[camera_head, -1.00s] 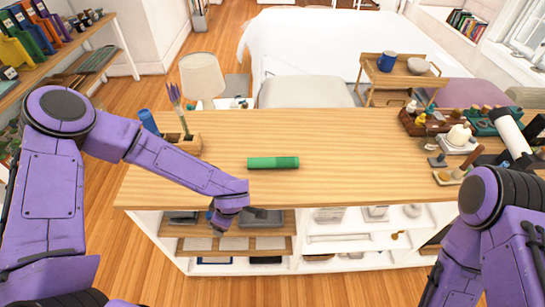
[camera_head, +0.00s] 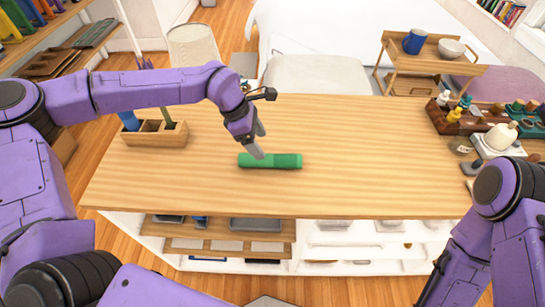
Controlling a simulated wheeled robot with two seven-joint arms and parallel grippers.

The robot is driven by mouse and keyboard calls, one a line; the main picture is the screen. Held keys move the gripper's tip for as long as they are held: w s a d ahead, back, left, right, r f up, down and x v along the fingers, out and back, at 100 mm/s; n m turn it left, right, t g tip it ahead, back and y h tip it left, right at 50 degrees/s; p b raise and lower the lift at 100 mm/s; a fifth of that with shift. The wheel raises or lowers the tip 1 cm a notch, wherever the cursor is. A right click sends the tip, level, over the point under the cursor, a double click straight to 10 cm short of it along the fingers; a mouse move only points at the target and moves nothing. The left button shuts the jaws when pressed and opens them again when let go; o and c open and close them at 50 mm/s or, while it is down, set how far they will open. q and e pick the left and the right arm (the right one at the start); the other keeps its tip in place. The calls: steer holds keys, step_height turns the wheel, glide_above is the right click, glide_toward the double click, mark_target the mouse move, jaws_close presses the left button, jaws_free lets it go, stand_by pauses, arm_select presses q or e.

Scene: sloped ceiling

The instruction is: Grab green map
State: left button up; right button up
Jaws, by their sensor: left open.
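The green map (camera_head: 280,161) is a rolled green cylinder lying sideways on the wooden tabletop (camera_head: 350,190), near the middle. My left gripper (camera_head: 257,146) points down at the map's left part, with its fingers just above or beside it. I cannot tell whether they touch it. The left gripper is open and holds nothing. My right arm shows at the lower right, but its gripper is out of view.
A wooden organizer (camera_head: 155,139) stands at the table's left end. Bottles in a dark rack (camera_head: 450,122) and a white stand (camera_head: 498,143) crowd the right end. Shelves lie under the front edge. The tabletop around the map is clear.

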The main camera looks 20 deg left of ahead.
mark_target(269, 156)
arm_select(q)
steer(key=shift+d+f, duration=0.2)
steer(key=shift+f, duration=0.2)
steer(key=p+x, duration=0.2)
steer(key=x, duration=0.3)
steer(key=shift+s+d+f, duration=0.1)
steer(key=shift+d, duration=0.05)
steer(key=shift+d+f, duration=0.1)
steer(key=shift+f, duration=0.05)
steer(key=c, duration=1.2)
steer(key=shift+o, duration=0.2)
